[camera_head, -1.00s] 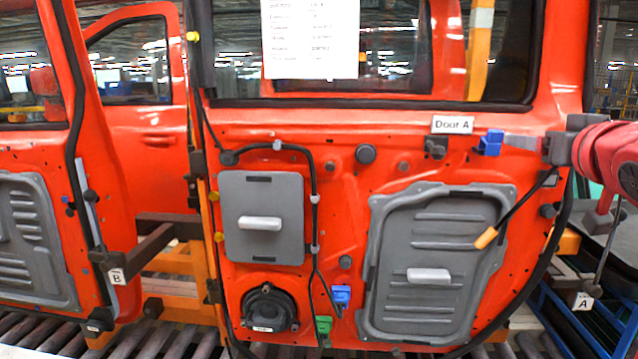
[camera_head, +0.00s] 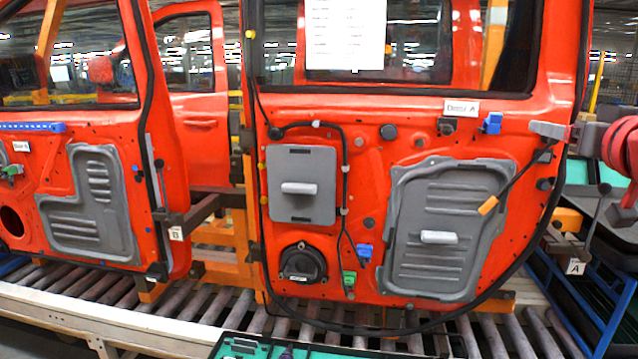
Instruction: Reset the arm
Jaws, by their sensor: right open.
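My right arm (camera_head: 622,150), dark red, comes in from the right edge. Its grey gripper (camera_head: 540,130) points left at the upper right edge of the red door labelled Door A (camera_head: 462,108). The gripper is open, with nothing seen between its fingers. A blue clip (camera_head: 493,123) sits on the door to the left of the fingertips, with a gap between them. My left gripper is not in view.
The door carries a grey square panel (camera_head: 301,183), a large grey panel (camera_head: 440,265), a round speaker (camera_head: 302,263) and a hanging orange-tipped cable (camera_head: 488,205). A second red door (camera_head: 90,135) stands left. Rollers (camera_head: 300,315) and a teal-lined tray (camera_head: 290,347) lie below.

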